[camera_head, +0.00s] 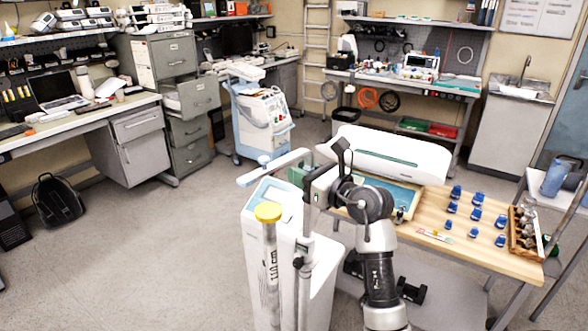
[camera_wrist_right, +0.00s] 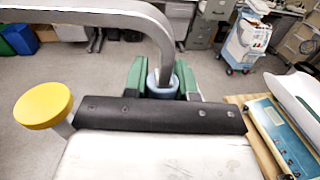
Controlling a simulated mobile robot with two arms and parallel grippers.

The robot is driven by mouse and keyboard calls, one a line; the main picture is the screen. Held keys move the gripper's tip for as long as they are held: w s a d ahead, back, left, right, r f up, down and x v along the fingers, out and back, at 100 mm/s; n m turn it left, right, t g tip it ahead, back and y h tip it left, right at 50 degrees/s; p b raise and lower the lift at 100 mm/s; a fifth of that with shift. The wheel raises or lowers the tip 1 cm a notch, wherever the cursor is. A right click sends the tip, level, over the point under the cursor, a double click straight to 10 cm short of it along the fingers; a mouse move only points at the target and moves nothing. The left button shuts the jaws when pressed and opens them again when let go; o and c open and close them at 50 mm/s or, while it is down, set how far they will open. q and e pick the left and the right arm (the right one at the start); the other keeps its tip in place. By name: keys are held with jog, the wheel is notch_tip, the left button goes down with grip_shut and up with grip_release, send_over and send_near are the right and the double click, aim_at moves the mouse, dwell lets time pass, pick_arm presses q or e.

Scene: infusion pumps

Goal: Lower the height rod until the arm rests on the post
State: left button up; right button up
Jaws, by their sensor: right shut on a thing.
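The height rod (camera_head: 304,243) stands upright on a white wheeled device (camera_head: 318,278). Its grey horizontal arm (camera_head: 278,166) bends off the top and ends in a pale blue tip. The post (camera_head: 271,265), clear with a "110 cm" label, stands below the arm; its yellow cap (camera_head: 268,212) is apart from the arm, with a visible gap. My right gripper (camera_head: 309,183) is shut on the rod just under the bend. In the wrist view its green fingers (camera_wrist_right: 162,82) close around a pale blue collar (camera_wrist_right: 161,90); the yellow cap (camera_wrist_right: 43,104) is at left. My left gripper is out of view.
A wooden table (camera_head: 436,252) with blue-capped vials and a blue-and-white baby scale (camera_head: 390,155) stands close on the right. A white-and-blue medical cart (camera_head: 262,120) is behind. The floor at left is clear, apart from a black backpack (camera_head: 57,199).

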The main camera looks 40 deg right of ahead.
aim_at(311, 210)
notch_tip(311, 210, down, 8)
jog(key=b, duration=0.4)
jog(key=shift+r, duration=0.25)
jog(key=shift+f, duration=0.5)
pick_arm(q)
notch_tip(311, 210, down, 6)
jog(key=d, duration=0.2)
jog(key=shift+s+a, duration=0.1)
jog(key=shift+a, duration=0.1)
pick_arm(e)
jog(key=shift+f, duration=0.1)
jog(key=o, duration=0.7)
jog(key=shift+o, duration=0.2)
pick_arm(q)
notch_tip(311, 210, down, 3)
jog(key=b, duration=0.3)
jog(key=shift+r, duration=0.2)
pick_arm(e)
jog(key=v, duration=1.1)
